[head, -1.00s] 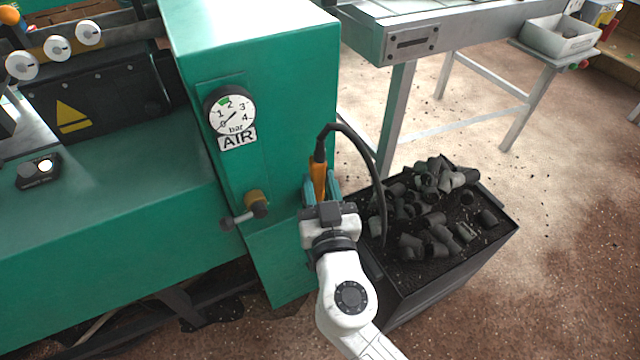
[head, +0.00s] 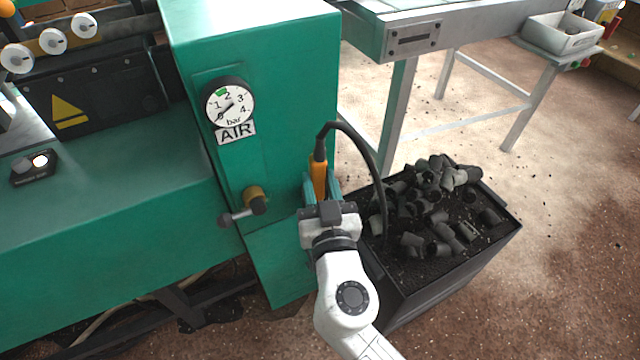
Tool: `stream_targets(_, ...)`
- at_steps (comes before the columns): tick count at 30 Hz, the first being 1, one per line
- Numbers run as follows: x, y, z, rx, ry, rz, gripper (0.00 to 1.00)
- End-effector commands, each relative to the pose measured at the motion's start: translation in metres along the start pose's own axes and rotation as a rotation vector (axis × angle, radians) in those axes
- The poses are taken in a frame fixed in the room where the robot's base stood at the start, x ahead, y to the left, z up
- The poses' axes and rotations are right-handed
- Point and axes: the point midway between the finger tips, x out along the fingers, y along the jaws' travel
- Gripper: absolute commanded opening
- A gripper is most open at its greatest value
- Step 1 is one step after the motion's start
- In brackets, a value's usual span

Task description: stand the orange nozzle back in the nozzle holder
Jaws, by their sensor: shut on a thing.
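The orange nozzle (head: 318,176) stands roughly upright beside the right side of the green machine cabinet. A black hose leaves its top and arches over to the right. My gripper (head: 320,195) is shut on the nozzle's lower part, between two teal finger-like pieces. The nozzle's lower end is hidden behind my gripper. I cannot make out the nozzle holder; my gripper and arm cover that area, so I cannot tell whether the nozzle sits in it.
The green cabinet (head: 265,60) carries an air gauge (head: 229,103) and a valve lever (head: 243,207). A dark bin (head: 440,275) of black pipe fittings stands just right of my gripper. A metal conveyor table (head: 400,75) is behind. Open floor lies to the right.

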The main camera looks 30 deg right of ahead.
Motion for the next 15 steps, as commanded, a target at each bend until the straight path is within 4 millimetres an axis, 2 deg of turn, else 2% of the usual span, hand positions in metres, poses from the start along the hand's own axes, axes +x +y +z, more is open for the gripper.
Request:
stream_targets(1,0.0001,0.0000,-0.0007,0.000,0.001,0.000,0.02)
stream_targets(2,0.0001,-0.0001,-0.0007,0.000,0.001,0.000,0.35)
stream_targets(10,0.0001,0.0000,-0.0005,0.000,0.001,0.000,0.61)
stream_targets(15,0.0000,0.0001,-0.0004,0.000,0.001,0.000,0.63)
